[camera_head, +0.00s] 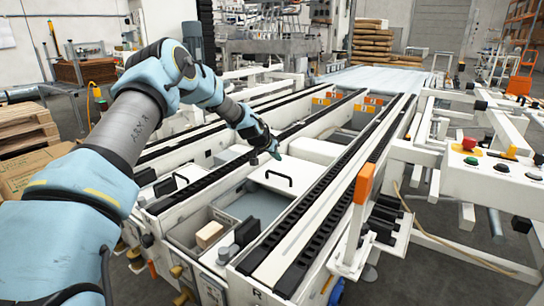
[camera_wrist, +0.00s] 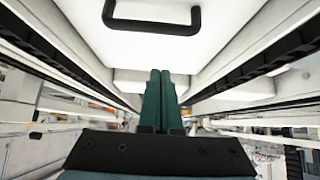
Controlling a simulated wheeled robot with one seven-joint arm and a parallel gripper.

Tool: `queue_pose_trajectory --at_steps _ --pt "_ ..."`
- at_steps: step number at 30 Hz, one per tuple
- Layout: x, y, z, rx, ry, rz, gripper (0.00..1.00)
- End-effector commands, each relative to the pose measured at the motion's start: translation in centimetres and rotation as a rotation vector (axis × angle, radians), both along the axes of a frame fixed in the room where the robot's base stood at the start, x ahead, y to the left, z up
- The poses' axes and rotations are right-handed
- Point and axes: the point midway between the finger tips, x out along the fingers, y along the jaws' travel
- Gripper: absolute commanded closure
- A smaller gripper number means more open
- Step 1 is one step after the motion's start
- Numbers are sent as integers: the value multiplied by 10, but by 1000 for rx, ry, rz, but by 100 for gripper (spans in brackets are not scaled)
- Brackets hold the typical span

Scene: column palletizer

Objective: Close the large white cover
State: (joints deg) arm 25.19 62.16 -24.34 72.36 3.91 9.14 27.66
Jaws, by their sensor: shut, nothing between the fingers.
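The large white cover (camera_head: 290,172) lies between the two black conveyor rails, with a black bar handle on its top. Just in front of it is an open grey compartment (camera_head: 258,206). My gripper (camera_head: 276,154) is at the cover's far left side, near its back edge. I cannot tell whether it touches the cover. In the wrist view my gripper (camera_wrist: 160,72) shows two green fingers pressed together with nothing between them. The white cover (camera_wrist: 225,35) fills the upper part of that view, and its handle (camera_wrist: 150,24) is apart from the fingertips.
Black rails (camera_head: 330,190) run along both sides. A control panel (camera_head: 500,170) stands at the right.

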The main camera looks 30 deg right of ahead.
Motion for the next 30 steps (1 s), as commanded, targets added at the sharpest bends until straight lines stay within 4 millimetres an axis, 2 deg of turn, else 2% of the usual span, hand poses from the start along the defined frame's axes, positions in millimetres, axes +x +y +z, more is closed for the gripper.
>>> queue_pose_trajectory --at_steps 3,12,21,30 --pt "7 -12 -16 1 1 1 100" --pt "17 -31 -40 1 1 1 100" --pt "5 -6 -42 2 1 1 100" --pt "-2 5 -45 1 0 1 100"
